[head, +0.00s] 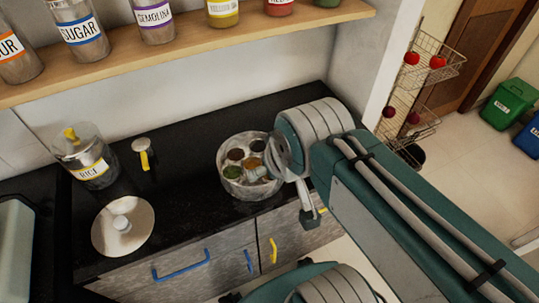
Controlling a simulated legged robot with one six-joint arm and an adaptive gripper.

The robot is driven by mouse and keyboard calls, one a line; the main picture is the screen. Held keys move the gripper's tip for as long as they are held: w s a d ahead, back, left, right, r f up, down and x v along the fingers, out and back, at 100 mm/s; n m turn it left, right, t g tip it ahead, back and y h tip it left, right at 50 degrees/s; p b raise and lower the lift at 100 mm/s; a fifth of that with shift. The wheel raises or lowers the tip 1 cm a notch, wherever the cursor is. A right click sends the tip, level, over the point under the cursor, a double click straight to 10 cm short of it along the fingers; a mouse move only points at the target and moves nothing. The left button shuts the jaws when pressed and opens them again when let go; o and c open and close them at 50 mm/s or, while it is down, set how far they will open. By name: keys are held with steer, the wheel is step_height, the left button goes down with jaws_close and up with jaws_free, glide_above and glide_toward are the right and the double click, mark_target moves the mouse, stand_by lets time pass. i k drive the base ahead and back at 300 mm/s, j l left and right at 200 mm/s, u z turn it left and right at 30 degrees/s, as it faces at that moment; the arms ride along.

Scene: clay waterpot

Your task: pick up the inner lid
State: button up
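A round steel spice box (232,182) stands open on the black counter, with several small bowls of coloured spices inside. A thin, greyish, see-through round piece (279,152) stands tilted at the right rim of the box, against the end of my arm. It may be the inner lid, but I cannot tell it surely from a part of my wrist. A wide flat steel lid with a knob (123,227) lies on the counter at the left, apart from the box. My gripper (284,168) is beside the box's right rim. Its fingers are mostly hidden, so their opening is unclear.
A clear jar labelled RICE (92,163) and a steel cup with a yellow handle (143,153) stand at the back left. A wooden shelf (190,45) with labelled jars hangs above. Drawers with blue and yellow handles are below the counter. Counter between lid and box is clear.

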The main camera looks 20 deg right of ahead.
mark_target(124, 226)
steer(key=k+j+u, duration=0.1)
steer(key=u, duration=0.25)
steer(key=k+j+u, duration=0.1)
steer(key=u, duration=0.2)
steer(key=j+u, duration=0.15)
steer(key=u, duration=0.2)
steer(key=z, duration=1.35)
steer(key=u, duration=1.35)
steer(key=i+j+z, duration=0.1)
steer(key=j+z, duration=0.35)
steer(key=z, duration=0.25)
steer(key=i+j, duration=0.05)
